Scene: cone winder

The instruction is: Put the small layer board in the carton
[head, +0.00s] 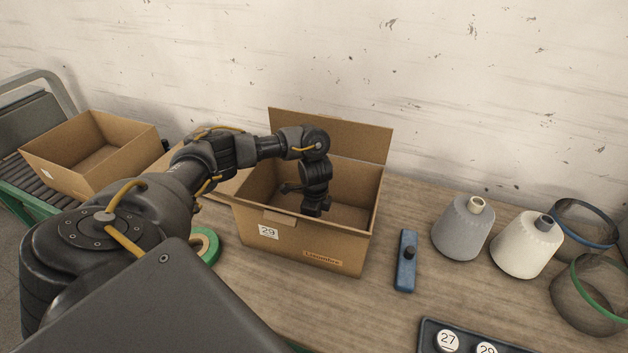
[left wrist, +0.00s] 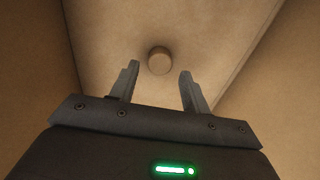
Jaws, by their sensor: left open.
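The open carton (head: 300,244), brown with a "29" label on its front, stands on the table with its back flap up. My left arm reaches over its left side, and my left gripper (head: 316,208) points down inside it. In the left wrist view the gripper (left wrist: 158,85) is open and empty. Beyond its fingertips a flat brown panel with a round knob (left wrist: 158,60) lies at the carton's bottom; it looks like the small layer board (left wrist: 205,35). The knob shows between the fingers, apart from them. In the head view my arm and the carton's front wall hide the board. My right gripper is out of view.
Another open box (head: 88,160) sits on a roller conveyor (head: 32,180) at left. A green tape roll (head: 212,250) is left of the carton. Right are a blue piece with a black knob (head: 405,272), a grey cone (head: 462,232), a white cone (head: 526,248) and a dark tray (head: 428,335).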

